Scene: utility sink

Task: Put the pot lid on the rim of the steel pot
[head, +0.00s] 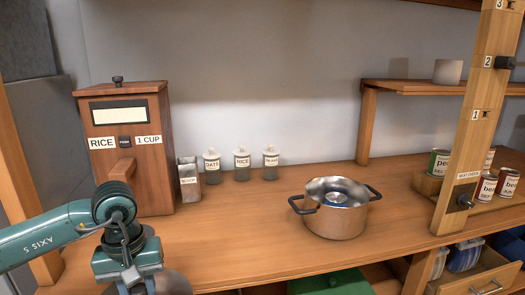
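The steel pot (337,219) stands upright on the wooden counter, right of the middle, with its two black handles out to the left and right. Its open rim faces up, and something small, round and shiny with a bluish tint shows inside; I cannot tell what it is. My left gripper (132,284) is at the bottom left, pointing down, with its fingertips at or below the picture edge. A grey round disc (172,284), possibly the pot lid, shows partly beside and behind it, cut off by the edge. I cannot tell whether the gripper touches it. My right gripper is not in view.
A wooden rice dispenser (124,150) stands at the back left, beside a scoop holder (189,180) and three labelled jars (242,165). A wooden post (470,130) and a can rack (430,186) are at the right. The counter (250,225) between gripper and pot is clear.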

